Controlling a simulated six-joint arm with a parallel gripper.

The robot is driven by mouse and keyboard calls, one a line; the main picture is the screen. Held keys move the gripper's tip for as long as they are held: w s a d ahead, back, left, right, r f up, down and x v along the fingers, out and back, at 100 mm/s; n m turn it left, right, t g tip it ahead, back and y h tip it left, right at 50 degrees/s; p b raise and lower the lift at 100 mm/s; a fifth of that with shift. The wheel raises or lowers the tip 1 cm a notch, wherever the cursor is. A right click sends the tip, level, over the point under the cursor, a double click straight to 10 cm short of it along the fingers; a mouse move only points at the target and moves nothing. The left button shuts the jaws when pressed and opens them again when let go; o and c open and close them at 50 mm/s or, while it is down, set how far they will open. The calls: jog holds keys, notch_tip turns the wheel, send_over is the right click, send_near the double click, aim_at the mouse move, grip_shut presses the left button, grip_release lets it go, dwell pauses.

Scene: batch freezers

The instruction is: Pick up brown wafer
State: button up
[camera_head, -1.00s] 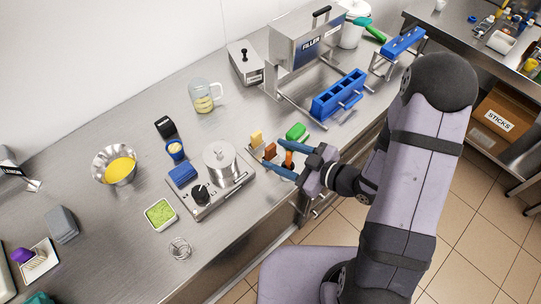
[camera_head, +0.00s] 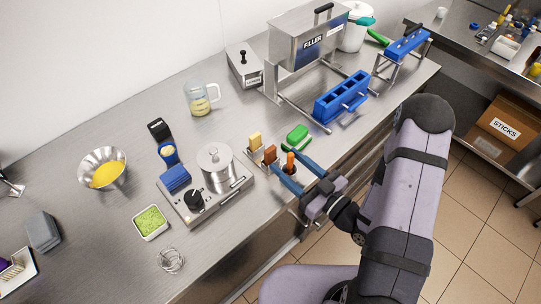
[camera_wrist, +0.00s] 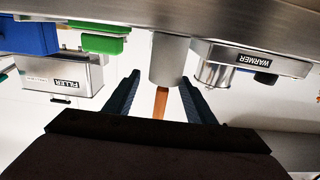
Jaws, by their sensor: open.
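An orange-brown piece (camera_head: 290,160) sticks up from the cup. My gripper (camera_head: 286,162) is open and empty, its blue fingers on either side of the cup. The brown wafer is just beyond the fingertips. The wrist view is upside down; the grey cup (camera_wrist: 168,60) and a brown upright piece (camera_wrist: 160,103) show between the fingers. I cannot tell whether that piece is in the cup or behind it.
A green block (camera_head: 298,135) lies right of the wafers. The warmer with its lidded pot (camera_head: 216,165) stands close on the left. A blue mould (camera_head: 341,96) and the filler (camera_head: 308,42) stand behind right. Bare counter lies behind the wafers.

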aim_at(272, 151)
jog(key=shift+w+a, duration=0.45)
jog(key=shift+a, duration=0.1)
jog(key=shift+p, duration=0.35)
jog(key=p+x, duration=0.2)
jog(key=x, duration=0.1)
jog(key=shift+a+r, duration=0.25)
jog(key=shift+a, duration=0.1)
jog(key=shift+w+a+f+p, duration=0.2)
jog(key=shift+w+a+p, duration=0.3)
jog(key=shift+w, duration=0.2)
jog(key=c, duration=1.1)
